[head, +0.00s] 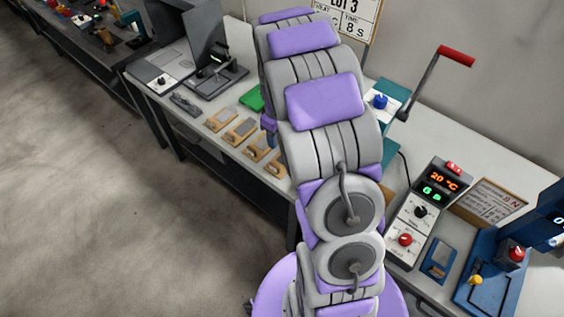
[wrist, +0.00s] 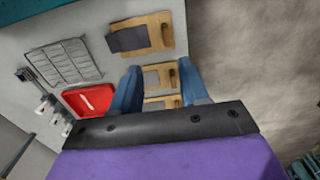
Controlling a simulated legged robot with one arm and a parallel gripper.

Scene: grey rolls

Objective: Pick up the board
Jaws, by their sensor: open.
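Several small tan boards with grey plates lie in a row along the bench's front edge; one board (head: 220,119) is at the far end of the row in the head view. I cannot tell which one is meant. In the wrist view, one board (wrist: 153,33) with a dark plate lies beyond my fingertips. Another board (wrist: 160,77) shows between the blue fingers, and a third (wrist: 162,103) is partly hidden by the gripper body. My gripper (wrist: 159,66) is open and empty above the row. In the head view my arm mostly hides it.
The wrist view shows a red tray (wrist: 88,99) and a wire rack (wrist: 63,62) left of the boards. A green object (head: 251,98) lies behind the row. A dark machine (head: 207,55) stands at the far end. A control box (head: 421,215) stands right. Open floor lies left.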

